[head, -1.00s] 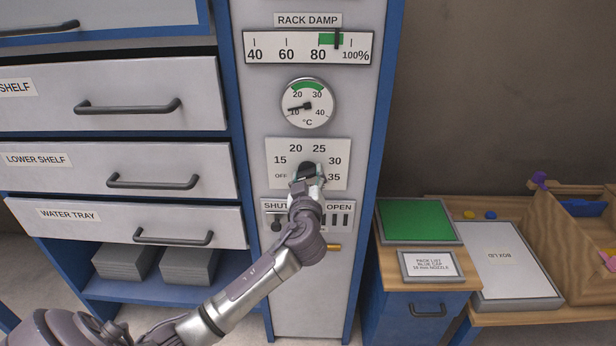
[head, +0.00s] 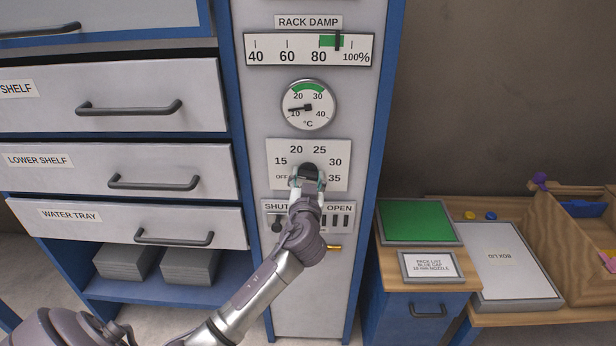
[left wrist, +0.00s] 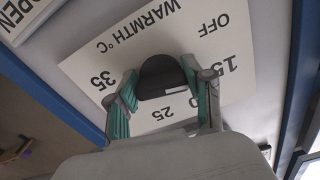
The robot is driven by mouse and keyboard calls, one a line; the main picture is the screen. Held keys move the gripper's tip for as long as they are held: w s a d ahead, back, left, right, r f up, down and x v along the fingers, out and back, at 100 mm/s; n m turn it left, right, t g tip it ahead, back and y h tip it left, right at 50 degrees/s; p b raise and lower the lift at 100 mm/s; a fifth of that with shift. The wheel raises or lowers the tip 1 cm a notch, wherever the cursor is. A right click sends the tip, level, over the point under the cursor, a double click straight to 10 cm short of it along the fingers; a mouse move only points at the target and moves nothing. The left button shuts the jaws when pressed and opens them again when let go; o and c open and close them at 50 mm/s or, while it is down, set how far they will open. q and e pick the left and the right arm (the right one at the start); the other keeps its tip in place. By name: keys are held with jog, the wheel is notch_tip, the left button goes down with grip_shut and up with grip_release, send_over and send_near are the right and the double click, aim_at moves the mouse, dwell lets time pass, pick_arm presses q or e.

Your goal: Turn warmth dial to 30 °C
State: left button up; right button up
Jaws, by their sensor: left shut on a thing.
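The warmth dial's black knob (head: 309,170) sits on a white plate (head: 275,152) marked OFF, 15, 20, 25, 30 and 35. My left gripper (head: 308,182) is on the knob from below. In the left wrist view, its two green-padded fingers (left wrist: 160,100) are shut on either side of the black knob (left wrist: 160,72). A small pale mark shows at the knob's edge near the 20 and 25 side, but I cannot read the setting surely. The left finger hides the 30 there. My right gripper is not in view.
A round thermometer (head: 309,104) above has its needle near 10 °C. The SHUT/OPEN panel (head: 339,207) lies just below the dial, close to my wrist. Drawers (head: 115,175) stand at the left, and a low cabinet with a green panel (head: 418,221) at the right.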

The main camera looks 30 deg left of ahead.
pick_arm(q)
jog(key=m+p, duration=0.1)
jog(key=m, duration=0.2)
jog(key=shift+a+m, duration=0.1)
jog(key=shift+m, duration=0.3)
jog(key=m+p, duration=0.1)
jog(key=m, duration=0.2)
jog(key=shift+s+r+m+p, duration=0.1)
jog(key=shift+m+p, duration=0.2)
jog(key=m+p, duration=0.1)
jog(key=m, duration=0.2)
jog(key=shift+r+m+p, duration=0.1)
jog(key=shift+m+p, duration=0.3)
jog(key=m+p, duration=0.2)
jog(key=m, duration=0.1)
jog(key=shift+m, duration=0.3)
jog(key=m+p, duration=0.2)
jog(key=m, duration=0.2)
jog(key=shift+r, duration=0.15)
jog(key=m+p, duration=0.2)
jog(key=m, duration=0.2)
jog(key=shift+r+p, duration=0.1)
jog(key=shift+p, duration=0.2)
jog(key=m+p, duration=0.2)
jog(key=m, duration=0.1)
jog(key=shift+m+p, duration=0.8)
jog(key=shift+m, duration=0.9)
jog(key=shift+f, duration=0.2)
